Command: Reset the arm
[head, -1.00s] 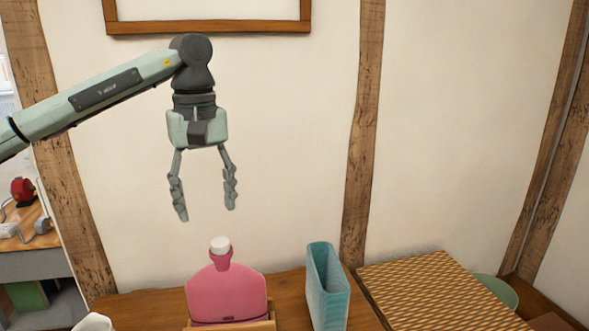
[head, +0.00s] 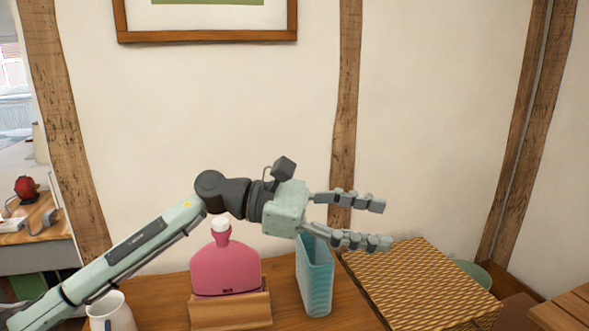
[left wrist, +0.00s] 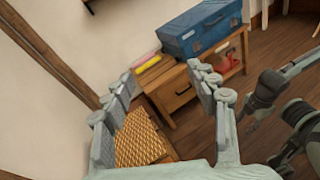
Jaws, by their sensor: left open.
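My left gripper (head: 384,222) is open and empty in the head view, its fingers pointing right, in front of the wall and above the table. It looks level with the top of a teal ribbed container (head: 316,282); I cannot tell the exact gap. The left arm crosses the lower left, in front of a white jug (head: 108,314). In the left wrist view the open fingers (left wrist: 165,92) frame a woven box and a wooden cabinet.
A pink bottle (head: 226,268) with a white cap stands in a wooden holder (head: 230,312) on the table. A woven box (head: 420,285) stands at the right. A blue case (left wrist: 203,30) lies on a wooden cabinet (left wrist: 172,92). The wall above is clear below the picture frame (head: 210,37).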

